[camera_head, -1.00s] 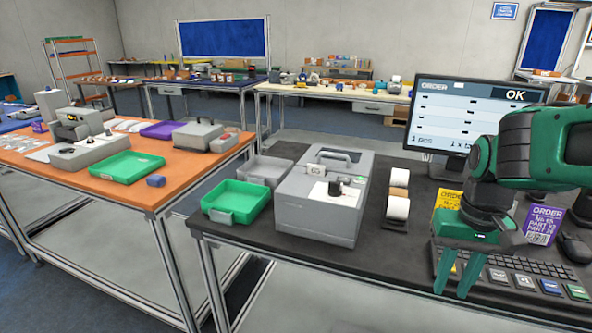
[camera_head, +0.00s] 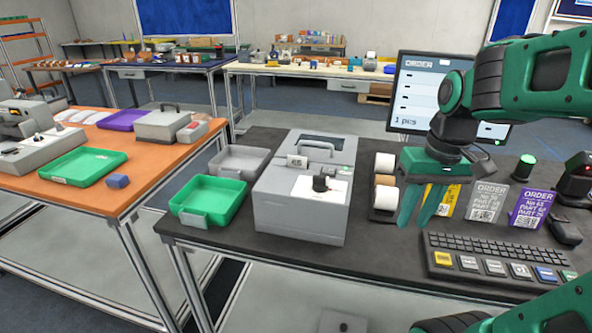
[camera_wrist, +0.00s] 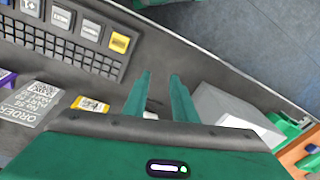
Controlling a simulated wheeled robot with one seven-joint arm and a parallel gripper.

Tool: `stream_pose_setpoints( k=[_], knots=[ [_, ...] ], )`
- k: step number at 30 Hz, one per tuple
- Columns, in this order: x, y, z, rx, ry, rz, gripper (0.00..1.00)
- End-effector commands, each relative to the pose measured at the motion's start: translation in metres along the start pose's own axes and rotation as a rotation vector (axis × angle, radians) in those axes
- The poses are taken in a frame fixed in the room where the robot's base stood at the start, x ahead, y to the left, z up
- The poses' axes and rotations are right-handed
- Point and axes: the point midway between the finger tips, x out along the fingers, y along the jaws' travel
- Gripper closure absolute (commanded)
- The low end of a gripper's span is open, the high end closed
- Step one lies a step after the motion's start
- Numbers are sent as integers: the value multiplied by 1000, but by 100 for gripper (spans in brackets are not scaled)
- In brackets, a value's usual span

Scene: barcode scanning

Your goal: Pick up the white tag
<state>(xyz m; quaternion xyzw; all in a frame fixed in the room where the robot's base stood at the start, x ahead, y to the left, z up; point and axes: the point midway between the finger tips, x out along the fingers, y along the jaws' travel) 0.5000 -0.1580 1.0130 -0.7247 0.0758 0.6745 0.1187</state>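A pale grey-white order tag (camera_head: 487,203) with printed text and a code stands between a yellow tag (camera_head: 448,201) and a purple tag (camera_head: 529,208). I take it for the white tag. It also shows in the wrist view (camera_wrist: 37,103), left of the yellow tag (camera_wrist: 90,104). My gripper (camera_head: 416,218) is above the table, left of the tags, near the label rolls. In the wrist view my gripper (camera_wrist: 160,76) has its two fingers apart with nothing between them.
A keyboard (camera_head: 490,255) lies in front of the tags. A monitor (camera_head: 420,95) stands behind, and a green tray (camera_head: 208,198) is at left.

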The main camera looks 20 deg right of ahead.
Motion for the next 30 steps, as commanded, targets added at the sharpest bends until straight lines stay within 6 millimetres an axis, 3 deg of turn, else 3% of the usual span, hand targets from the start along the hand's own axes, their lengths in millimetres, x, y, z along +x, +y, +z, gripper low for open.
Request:
stream_pose_setpoints(
  k=[1,6,12,15,20,30],
  knots=[
    [-12,-16,-30,-105,22,-23,75],
    [-53,-82,-116,-525,104,-107,75],
    [-88,-150,-179,-958,185,-182,75],
    [-98,-171,-194,-1104,213,-205,75],
    [-104,-187,-204,-1226,236,-224,75],
    [-64,-202,-207,-1243,238,-229,75]
  ],
)
